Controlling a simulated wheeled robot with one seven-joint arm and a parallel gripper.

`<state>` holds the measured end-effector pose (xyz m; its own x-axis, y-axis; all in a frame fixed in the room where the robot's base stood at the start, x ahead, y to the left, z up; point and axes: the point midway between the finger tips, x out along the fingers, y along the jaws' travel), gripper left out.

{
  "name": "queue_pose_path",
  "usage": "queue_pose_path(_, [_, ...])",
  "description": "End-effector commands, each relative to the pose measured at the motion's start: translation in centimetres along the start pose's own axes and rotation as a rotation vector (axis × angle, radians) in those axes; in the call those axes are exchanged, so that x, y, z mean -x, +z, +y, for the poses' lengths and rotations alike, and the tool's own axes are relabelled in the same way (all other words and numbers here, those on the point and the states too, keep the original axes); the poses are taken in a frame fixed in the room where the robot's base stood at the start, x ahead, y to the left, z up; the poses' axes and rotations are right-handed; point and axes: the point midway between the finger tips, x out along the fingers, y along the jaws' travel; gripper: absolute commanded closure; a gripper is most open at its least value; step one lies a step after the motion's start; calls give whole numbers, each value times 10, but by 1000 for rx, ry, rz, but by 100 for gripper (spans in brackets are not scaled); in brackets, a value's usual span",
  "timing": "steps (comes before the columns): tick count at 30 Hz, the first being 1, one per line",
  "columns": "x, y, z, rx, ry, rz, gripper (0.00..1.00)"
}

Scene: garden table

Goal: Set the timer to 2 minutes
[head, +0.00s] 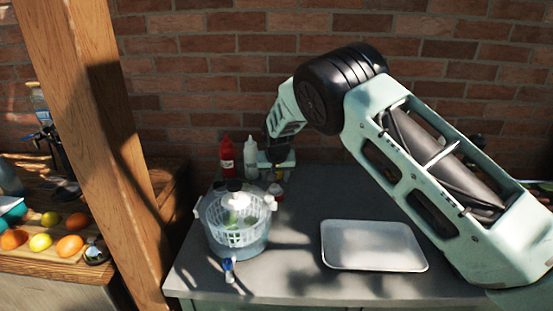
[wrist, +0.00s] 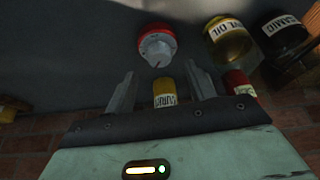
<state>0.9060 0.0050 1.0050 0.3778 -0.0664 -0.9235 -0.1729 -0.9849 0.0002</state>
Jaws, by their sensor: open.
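The timer (wrist: 157,46) is a round red body with a white dial knob in the wrist view, a little beyond my fingertips. In the head view it is a small red and white shape (head: 276,191) on the table, just below my gripper. My gripper (wrist: 160,78) is open, with its two fingers apart and pointing toward the timer without touching it. A yellow spice jar (wrist: 164,93) shows between the fingers. In the head view my gripper (head: 277,172) is at the back of the table, its fingers hard to make out.
An oil bottle (wrist: 229,42) and a dark balsamic bottle (wrist: 284,38) stand right of the timer in the wrist view. In the head view, a red bottle (head: 227,156), a white bottle (head: 250,157) and a white basket (head: 213,215) are left. A tray (head: 372,268) lies front right.

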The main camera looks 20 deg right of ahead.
Motion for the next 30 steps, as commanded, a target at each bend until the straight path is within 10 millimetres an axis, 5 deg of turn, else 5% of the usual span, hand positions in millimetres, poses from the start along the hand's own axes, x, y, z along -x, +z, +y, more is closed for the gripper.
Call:
queue_pose_path(15, [108,1,0,-1,-1,1,45])
queue_pose_path(30, [129,0,0,-1,1,-1,45])
